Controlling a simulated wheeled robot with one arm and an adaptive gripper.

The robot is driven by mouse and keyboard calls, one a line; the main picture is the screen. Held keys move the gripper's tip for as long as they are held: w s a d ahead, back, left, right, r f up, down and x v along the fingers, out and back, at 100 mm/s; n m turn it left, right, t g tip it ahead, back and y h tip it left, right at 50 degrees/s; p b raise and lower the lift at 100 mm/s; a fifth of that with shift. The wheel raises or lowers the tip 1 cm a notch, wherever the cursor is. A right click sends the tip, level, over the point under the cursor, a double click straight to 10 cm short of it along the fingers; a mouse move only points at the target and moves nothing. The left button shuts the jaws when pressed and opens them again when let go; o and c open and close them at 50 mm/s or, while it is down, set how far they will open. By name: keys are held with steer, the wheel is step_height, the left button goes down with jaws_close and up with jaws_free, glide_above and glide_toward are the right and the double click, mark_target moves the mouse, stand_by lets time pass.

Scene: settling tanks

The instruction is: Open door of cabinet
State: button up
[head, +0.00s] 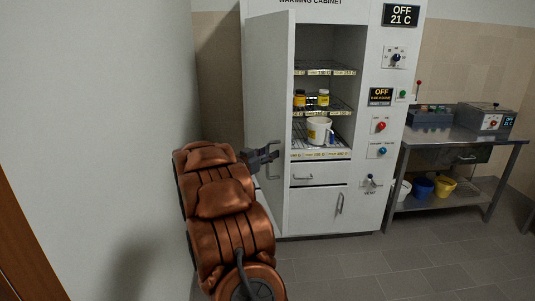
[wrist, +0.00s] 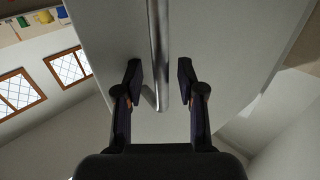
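The white warming cabinet (head: 369,110) stands ahead with its upper door (head: 268,85) swung wide open to the left. The door's metal bar handle (head: 273,162) is low on the door panel. My gripper (head: 270,154) is beside this handle. In the wrist view the handle (wrist: 158,60) runs down between my gripper's two fingers (wrist: 160,75). The fingers stand apart, with a gap on both sides of the bar, so the gripper is open. The door panel (wrist: 215,40) fills the background there. How deep the bar lies between the fingers is unclear.
Inside the cabinet are wire shelves with small jars (head: 323,98) and a white pail (head: 318,131). A drawer (head: 320,172) and a lower door (head: 316,209) are below. A metal table (head: 455,142) stands at right. A wall (head: 95,130) is close on the left.

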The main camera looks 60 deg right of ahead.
steer(key=shift+c, duration=0.3)
jaws_close()
stand_by(0.4)
